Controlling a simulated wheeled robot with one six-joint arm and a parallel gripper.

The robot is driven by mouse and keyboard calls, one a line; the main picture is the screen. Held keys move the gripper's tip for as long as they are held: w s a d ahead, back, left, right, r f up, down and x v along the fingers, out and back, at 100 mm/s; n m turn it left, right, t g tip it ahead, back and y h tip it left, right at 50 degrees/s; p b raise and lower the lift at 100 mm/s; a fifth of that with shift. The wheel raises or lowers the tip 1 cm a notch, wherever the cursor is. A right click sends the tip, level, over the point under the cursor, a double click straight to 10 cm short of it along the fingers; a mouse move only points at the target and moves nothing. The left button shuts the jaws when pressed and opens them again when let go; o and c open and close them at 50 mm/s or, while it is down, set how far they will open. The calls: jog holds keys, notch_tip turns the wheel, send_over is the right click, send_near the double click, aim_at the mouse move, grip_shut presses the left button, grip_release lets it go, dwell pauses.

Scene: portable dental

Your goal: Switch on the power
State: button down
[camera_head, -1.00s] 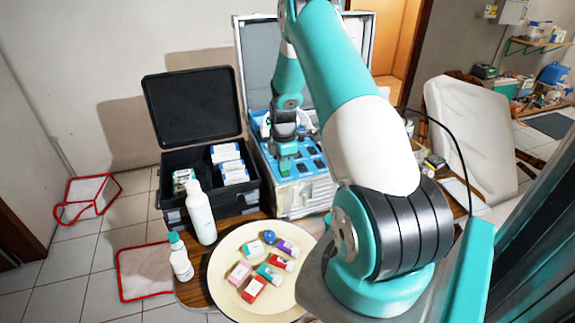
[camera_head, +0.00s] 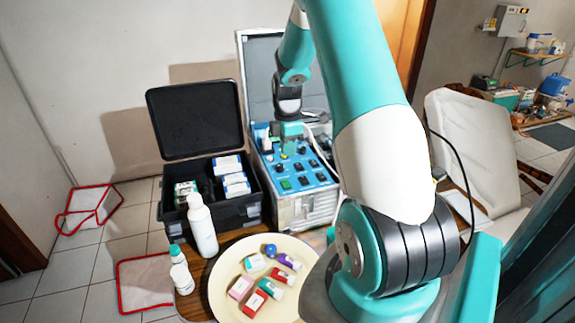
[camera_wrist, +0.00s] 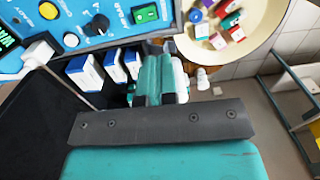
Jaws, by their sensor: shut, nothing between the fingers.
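The dental unit's blue control panel (camera_head: 318,176) sits in an open silver case, and part of it shows in the wrist view (camera_wrist: 70,22). A green rocker switch (camera_wrist: 146,14) with a partly visible power label is at the panel's near corner; it also shows in the head view (camera_head: 286,184). I cannot tell whether it is lit or which way it is tipped. My gripper (camera_head: 291,138) is over the far part of the panel, apart from the switch. Its teal fingers (camera_wrist: 160,76) are shut and empty in the wrist view.
An open black case (camera_head: 242,212) with several white boxes (camera_head: 235,182) stands left of the unit. A cream tray (camera_head: 232,258) with small boxes and white bottles (camera_head: 202,228) is in front. A black knob (camera_wrist: 98,25) and a white lead (camera_wrist: 40,52) are on the panel side.

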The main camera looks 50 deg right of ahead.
jog(key=shift+s+a+r, duration=0.1)
jog(key=shift+s+r, duration=0.1)
jog(key=shift+r, duration=0.9)
jog(key=s+a+r+m+t+y, duration=0.1)
jog(key=a+r, duration=0.4)
jog(key=a, duration=0.7)
jog(key=a+r+m+y, duration=0.1)
jog(key=a+r, duration=0.4)
jog(key=a, duration=0.8)
jog(key=s+a+r+m+y, duration=0.1)
jog(key=s+a+r, duration=0.1)
jog(key=s+a, duration=0.6)
jog(key=s+a+r+m+y, duration=0.1)
jog(key=s+a+r, duration=0.1)
jog(key=s+a, duration=0.6)
jog(key=shift+s+a+g, duration=0.2)
jog(key=shift+s+g, duration=0.1)
jog(key=shift+s, duration=0.55)
